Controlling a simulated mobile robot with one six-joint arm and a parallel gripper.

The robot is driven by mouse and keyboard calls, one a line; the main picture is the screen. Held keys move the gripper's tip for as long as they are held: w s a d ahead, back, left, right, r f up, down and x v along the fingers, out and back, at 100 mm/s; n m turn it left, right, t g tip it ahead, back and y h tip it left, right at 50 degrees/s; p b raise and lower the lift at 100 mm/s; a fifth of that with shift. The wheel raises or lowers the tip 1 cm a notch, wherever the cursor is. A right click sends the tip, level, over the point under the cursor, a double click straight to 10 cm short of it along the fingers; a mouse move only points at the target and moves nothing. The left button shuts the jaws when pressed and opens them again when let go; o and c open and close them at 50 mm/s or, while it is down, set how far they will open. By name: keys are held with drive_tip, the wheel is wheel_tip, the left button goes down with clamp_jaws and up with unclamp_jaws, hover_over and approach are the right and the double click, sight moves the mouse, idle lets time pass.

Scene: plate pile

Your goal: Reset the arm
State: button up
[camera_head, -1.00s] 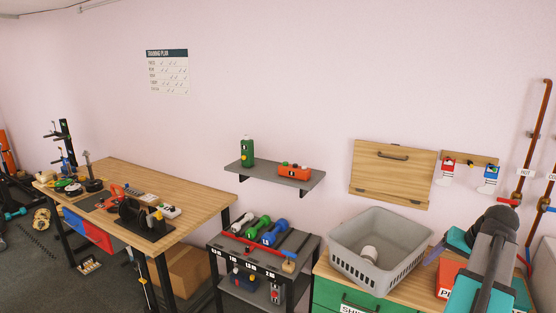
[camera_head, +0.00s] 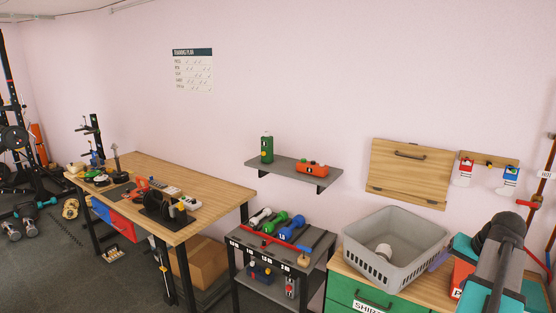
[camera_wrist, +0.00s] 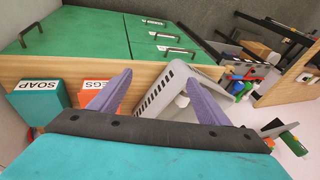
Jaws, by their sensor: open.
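My gripper (camera_wrist: 152,100) shows in the wrist view as two purple fingers spread apart, open with nothing between them that it grips. Behind the fingers in that view is the grey basket (camera_wrist: 178,75) on the wooden top of the green cabinet (camera_wrist: 75,45). In the head view my arm (camera_head: 495,270) is folded at the lower right, and the gripper itself is mostly hidden behind it. The grey basket (camera_head: 378,262) stands left of the arm with a white object (camera_head: 383,251) inside.
A teal box (camera_wrist: 38,100) marked SOAP and an orange box (camera_wrist: 97,95) stand near the fingers. In the head view, a dumbbell rack (camera_head: 285,240), a wall shelf (camera_head: 295,170) and a wooden workbench (camera_head: 215,203) lie to the left.

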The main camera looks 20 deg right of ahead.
drive_tip(key=w+a+f+n+y+b, duration=0.2)
drive_tip(key=w+a+f, duration=0.6)
drive_tip(key=f, duration=0.1)
drive_tip(key=w+a+f+n+g+y+b, duration=0.1)
drive_tip(key=w+a+f+n+g+b, duration=0.15)
drive_tip(key=a+f, duration=1)
drive_tip(key=w+a+f+n+g+y+b, duration=0.1)
drive_tip(key=w+a+f+g, duration=0.2)
drive_tip(key=a+f, duration=1)
drive_tip(key=s+a+f+n+g+b, duration=0.1)
drive_tip(key=s+a+f+n+g, duration=0.1)
drive_tip(key=s+a+f, duration=0.5)
drive_tip(key=s+a+f+n+g+b, duration=0.1)
drive_tip(key=s+a+f+g+b, duration=0.15)
drive_tip(key=a+f, duration=0.7)
drive_tip(key=s+a+f+n+h, duration=0.1)
drive_tip(key=s+a+f+h, duration=0.1)
drive_tip(key=s+f, duration=0.3)
drive_tip(key=s+a+f+n+h+b, duration=0.1)
drive_tip(key=s+a+f, duration=0.2)
drive_tip(key=s, duration=0.7)
drive_tip(key=shift+f+g+h, duration=0.3)
drive_tip(key=shift+f+h, duration=0.1)
drive_tip(key=shift+f, duration=0.45)
